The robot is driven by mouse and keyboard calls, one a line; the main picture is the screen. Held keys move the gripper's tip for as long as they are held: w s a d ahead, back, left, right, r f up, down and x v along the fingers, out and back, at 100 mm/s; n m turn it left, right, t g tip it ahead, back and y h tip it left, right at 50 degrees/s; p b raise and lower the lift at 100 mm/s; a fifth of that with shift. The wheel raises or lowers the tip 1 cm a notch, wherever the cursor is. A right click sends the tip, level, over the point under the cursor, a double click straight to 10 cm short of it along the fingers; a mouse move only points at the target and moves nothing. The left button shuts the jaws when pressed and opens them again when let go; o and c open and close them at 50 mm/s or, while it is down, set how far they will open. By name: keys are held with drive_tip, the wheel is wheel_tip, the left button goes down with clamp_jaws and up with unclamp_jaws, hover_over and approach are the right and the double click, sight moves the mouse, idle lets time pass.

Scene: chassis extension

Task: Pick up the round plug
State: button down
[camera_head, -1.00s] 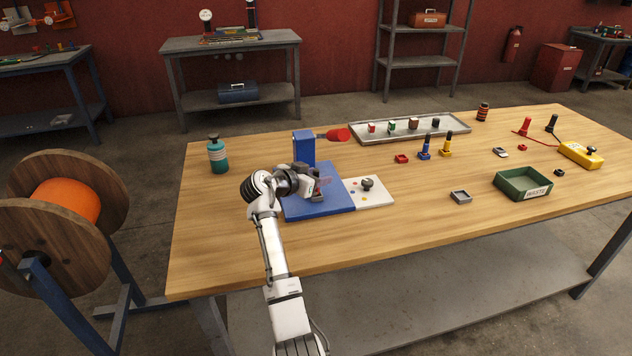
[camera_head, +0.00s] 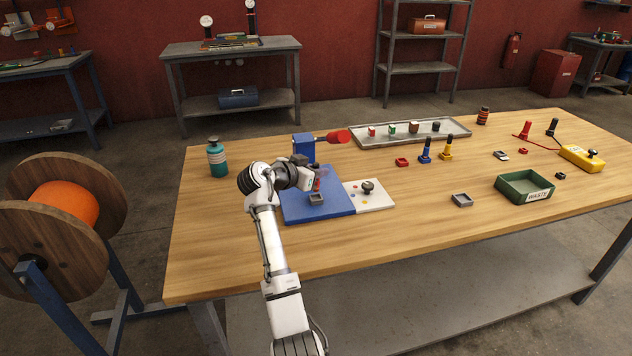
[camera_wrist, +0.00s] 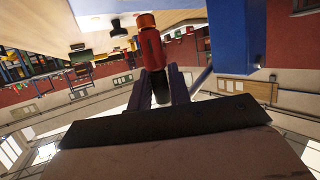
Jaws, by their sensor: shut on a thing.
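My gripper (camera_head: 314,181) is above the blue base plate (camera_head: 330,206) of the press-like fixture. It is shut on a round plug (camera_head: 317,185), a red cylinder that shows small in the head view. In the wrist view the plug (camera_wrist: 152,48) sticks out between my fingers (camera_wrist: 165,85), with an orange end and a dark part close to the fingers. A small grey square block (camera_head: 316,199) sits on the blue base just below the plug; the plug looks clear of it.
The fixture's blue column (camera_head: 303,148) with a red handle (camera_head: 338,136) stands close behind my gripper. A white board (camera_head: 385,201) with a dark knob (camera_head: 368,187) lies to the right. A green waste bin (camera_head: 524,187) and grey tray (camera_head: 400,137) are farther right. The front left table is clear.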

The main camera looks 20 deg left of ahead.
drive_tip(key=s+a+b, duration=0.2)
drive_tip(key=s+a, duration=0.1)
drive_tip(key=s, duration=0.5)
drive_tip(key=s+a+b, duration=0.3)
drive_tip(key=s, duration=0.5)
drive_tip(key=shift+s+a+r+b, duration=0.35)
drive_tip(key=shift+a+r, duration=0.05)
drive_tip(key=shift+s+f, duration=0.1)
